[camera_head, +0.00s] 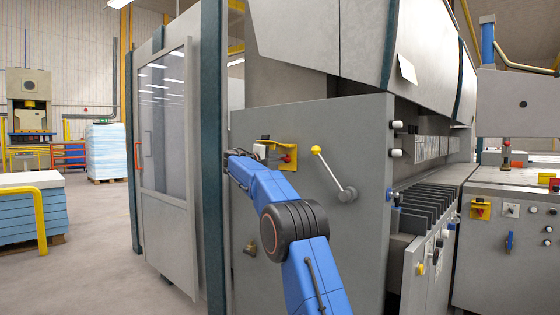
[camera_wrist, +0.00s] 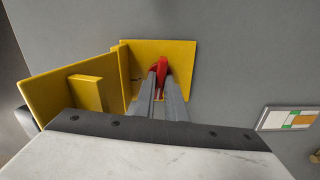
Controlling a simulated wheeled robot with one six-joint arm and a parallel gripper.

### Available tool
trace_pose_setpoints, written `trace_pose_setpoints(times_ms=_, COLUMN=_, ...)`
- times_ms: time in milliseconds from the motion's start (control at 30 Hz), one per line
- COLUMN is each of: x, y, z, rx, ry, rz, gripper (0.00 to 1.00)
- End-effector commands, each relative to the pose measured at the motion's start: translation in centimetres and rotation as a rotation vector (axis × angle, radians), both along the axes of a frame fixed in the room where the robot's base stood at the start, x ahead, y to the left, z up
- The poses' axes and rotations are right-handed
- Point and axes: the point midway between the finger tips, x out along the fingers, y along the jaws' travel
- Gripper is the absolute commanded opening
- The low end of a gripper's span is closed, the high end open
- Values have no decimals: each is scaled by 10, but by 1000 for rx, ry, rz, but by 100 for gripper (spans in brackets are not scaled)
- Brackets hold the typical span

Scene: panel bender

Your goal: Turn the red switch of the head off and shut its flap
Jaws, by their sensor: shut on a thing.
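The red switch (camera_wrist: 162,64) stands on a yellow plate (camera_wrist: 183,52) on the grey machine panel. My gripper (camera_wrist: 163,84) has its two grey fingers shut on the switch's red handle, which shows upright between them in the wrist view. The yellow flap (camera_wrist: 60,88) is open and juts out from the plate's left side, with a small yellow tab on it.
A lever with a yellow knob (camera_head: 317,150) stands right of the plate on the same panel. A small label (camera_wrist: 288,118) is at the right in the wrist view. Another yellow-plated red switch (camera_head: 480,208) is on the machine at the far right.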

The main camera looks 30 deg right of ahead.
Motion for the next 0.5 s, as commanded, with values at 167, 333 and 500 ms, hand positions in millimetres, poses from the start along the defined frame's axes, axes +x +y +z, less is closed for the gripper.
trace_pose_setpoints(times_ms=167, x=1, y=1, z=-1, rx=-28, ry=76, rz=3, gripper=0)
trace_pose_setpoints(times_ms=333, x=1, y=1, z=-1, rx=-43, ry=116, rz=3, gripper=0)
trace_pose_setpoints(times_ms=500, x=1, y=1, z=-1, rx=-49, ry=133, rz=4, gripper=0)
